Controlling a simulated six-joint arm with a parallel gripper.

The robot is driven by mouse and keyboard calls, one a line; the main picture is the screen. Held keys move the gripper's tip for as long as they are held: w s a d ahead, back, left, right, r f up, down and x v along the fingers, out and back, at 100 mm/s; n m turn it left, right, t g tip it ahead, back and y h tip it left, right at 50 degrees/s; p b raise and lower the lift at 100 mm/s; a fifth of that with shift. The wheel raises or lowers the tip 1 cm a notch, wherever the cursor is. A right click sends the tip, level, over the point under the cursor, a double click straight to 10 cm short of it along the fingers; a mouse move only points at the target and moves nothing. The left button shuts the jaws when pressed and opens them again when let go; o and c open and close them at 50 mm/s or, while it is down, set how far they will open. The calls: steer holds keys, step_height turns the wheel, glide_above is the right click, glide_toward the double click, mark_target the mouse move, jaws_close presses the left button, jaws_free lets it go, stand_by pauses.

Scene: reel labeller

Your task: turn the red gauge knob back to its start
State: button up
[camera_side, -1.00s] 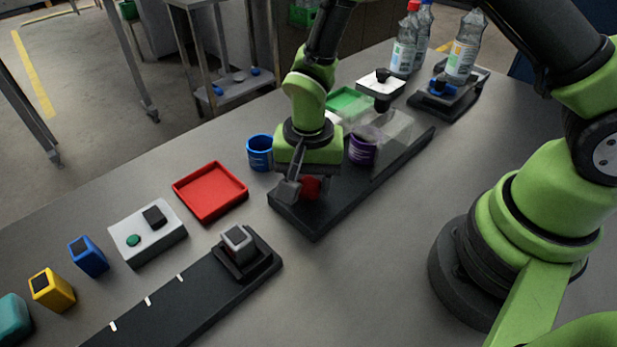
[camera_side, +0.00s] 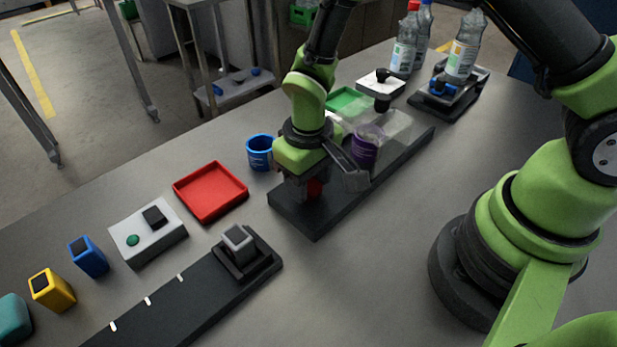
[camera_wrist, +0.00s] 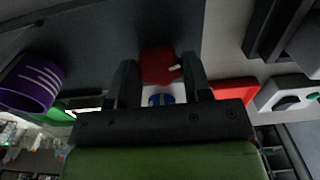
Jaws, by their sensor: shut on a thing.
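The red gauge knob (camera_side: 315,188) stands near the front end of the long dark base (camera_side: 315,226). It is mostly hidden behind my gripper in the side view. In the wrist view the red knob (camera_wrist: 160,66) sits between the two dark fingers, with a white mark pointing to the right. My gripper (camera_side: 308,190) points down over the knob and is shut on it; it also shows in the wrist view (camera_wrist: 160,78).
A purple reel (camera_side: 364,148) and clear covers stand behind my gripper on the same base. A blue cup (camera_side: 260,152) and a red tray (camera_side: 211,191) lie to the left. A dark rail (camera_side: 190,300) with a grey block (camera_side: 237,241) is in front. Bottles (camera_side: 463,50) stand at the back.

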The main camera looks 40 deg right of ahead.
mark_target(309, 184)
steer(key=n, duration=0.6)
steer(key=shift+n, duration=0.3)
steer(key=n, duration=0.6)
steer(key=shift+n, duration=0.3)
steer(key=o, duration=0.9)
steer(key=shift+r, duration=0.1)
step_height(309, 184, up, 10)
steer(key=shift+f, duration=0.1)
